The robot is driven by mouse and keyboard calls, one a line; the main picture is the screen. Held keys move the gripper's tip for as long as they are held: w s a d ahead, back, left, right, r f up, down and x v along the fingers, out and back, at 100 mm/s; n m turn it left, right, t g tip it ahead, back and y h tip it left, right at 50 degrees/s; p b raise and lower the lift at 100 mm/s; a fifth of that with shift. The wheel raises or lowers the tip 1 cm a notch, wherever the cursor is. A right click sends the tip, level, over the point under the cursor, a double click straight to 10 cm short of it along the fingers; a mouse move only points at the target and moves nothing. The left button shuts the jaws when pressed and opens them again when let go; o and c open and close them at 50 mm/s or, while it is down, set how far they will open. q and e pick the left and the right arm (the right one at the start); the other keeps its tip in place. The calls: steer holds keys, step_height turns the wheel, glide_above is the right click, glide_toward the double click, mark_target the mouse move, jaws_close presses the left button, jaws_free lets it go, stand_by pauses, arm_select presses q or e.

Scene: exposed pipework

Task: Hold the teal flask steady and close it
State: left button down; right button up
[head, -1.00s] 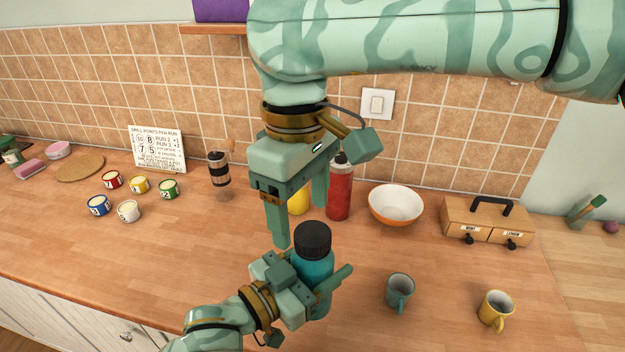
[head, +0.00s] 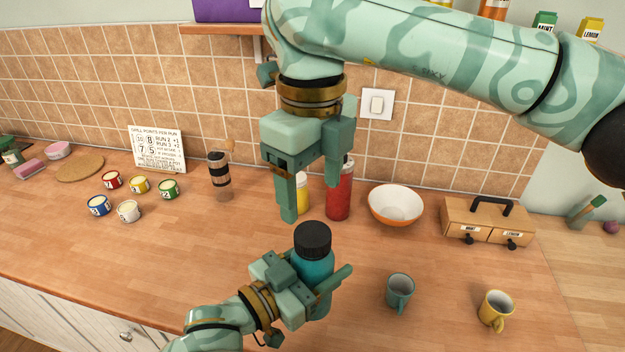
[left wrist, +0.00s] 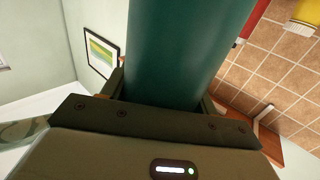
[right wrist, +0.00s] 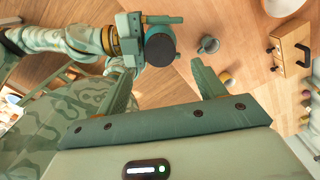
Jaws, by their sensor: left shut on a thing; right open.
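The teal flask (head: 316,268) stands upright near the front of the counter with a black cap (head: 313,239) on its top; how tightly the cap sits I cannot tell. My left gripper (head: 322,290) is shut around the flask's body, whose teal side (left wrist: 185,45) fills the middle of the left wrist view. My right gripper (head: 308,188) is open and empty, pointing down above and behind the cap, apart from it. In the right wrist view the dark cap (right wrist: 160,49) shows beyond and between the open fingers.
A teal mug (head: 399,291) and a yellow mug (head: 495,310) stand right of the flask. Behind are a red bottle (head: 339,195), a yellow bottle (head: 301,195), a bowl (head: 396,204) and a wooden drawer box (head: 487,222).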

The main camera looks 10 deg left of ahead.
mark_target(312, 233)
steer(key=shift+n, duration=0.4)
steer(key=shift+f, duration=4)
